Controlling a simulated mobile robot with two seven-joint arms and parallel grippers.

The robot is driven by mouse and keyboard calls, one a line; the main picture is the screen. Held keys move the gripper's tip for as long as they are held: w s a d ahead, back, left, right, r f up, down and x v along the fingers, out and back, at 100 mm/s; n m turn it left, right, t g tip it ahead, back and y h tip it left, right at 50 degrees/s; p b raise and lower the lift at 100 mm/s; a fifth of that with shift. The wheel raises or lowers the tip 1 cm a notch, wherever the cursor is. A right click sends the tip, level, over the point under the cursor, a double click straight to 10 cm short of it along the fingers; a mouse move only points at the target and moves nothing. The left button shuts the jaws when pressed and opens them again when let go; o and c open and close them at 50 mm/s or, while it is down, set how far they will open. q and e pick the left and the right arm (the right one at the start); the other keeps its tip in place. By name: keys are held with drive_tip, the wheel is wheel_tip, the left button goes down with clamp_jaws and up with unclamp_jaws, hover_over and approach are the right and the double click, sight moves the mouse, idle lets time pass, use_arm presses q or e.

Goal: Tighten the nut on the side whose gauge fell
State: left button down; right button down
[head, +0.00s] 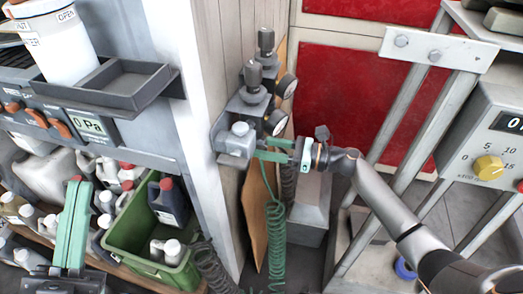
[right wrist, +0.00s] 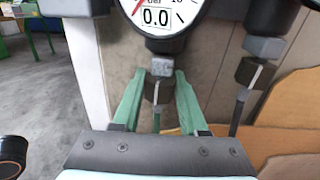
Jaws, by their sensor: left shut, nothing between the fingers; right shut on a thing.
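The gauge (right wrist: 155,15) above my right gripper reads 0.0 with a red needle; its top is cut off. Below it sit a grey fitting (right wrist: 162,66) and a dark nut (right wrist: 156,92). My right gripper (right wrist: 159,82) is shut on this nut, one green finger on each side. A second dark nut (right wrist: 250,72) with a white line stands to the right; its gauge is outside the right wrist view. In the head view, two gauges (head: 288,86) (head: 276,122) show edge-on, their readings unreadable. My left gripper (head: 76,182) is shut and empty at lower left.
A green coiled hose (head: 275,225) and a dark coiled hose (head: 212,265) hang below the regulators. A green crate (head: 128,235) with bottles stands at left. A grey shelf tray (head: 120,80) juts out above. A panel with a yellow knob (head: 489,168) is at right.

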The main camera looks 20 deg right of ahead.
drive_tip(key=shift+n+g+y, duration=0.3)
drive_tip(key=shift+g, duration=0.1)
use_arm(q)
drive_tip(key=s+r+m+h, duration=0.2)
drive_tip(key=shift+d+h, duration=0.15)
drive_tip(key=shift+h, duration=0.15)
use_arm(e)
drive_tip(key=shift+c, duration=2.2)
unclamp_jaws()
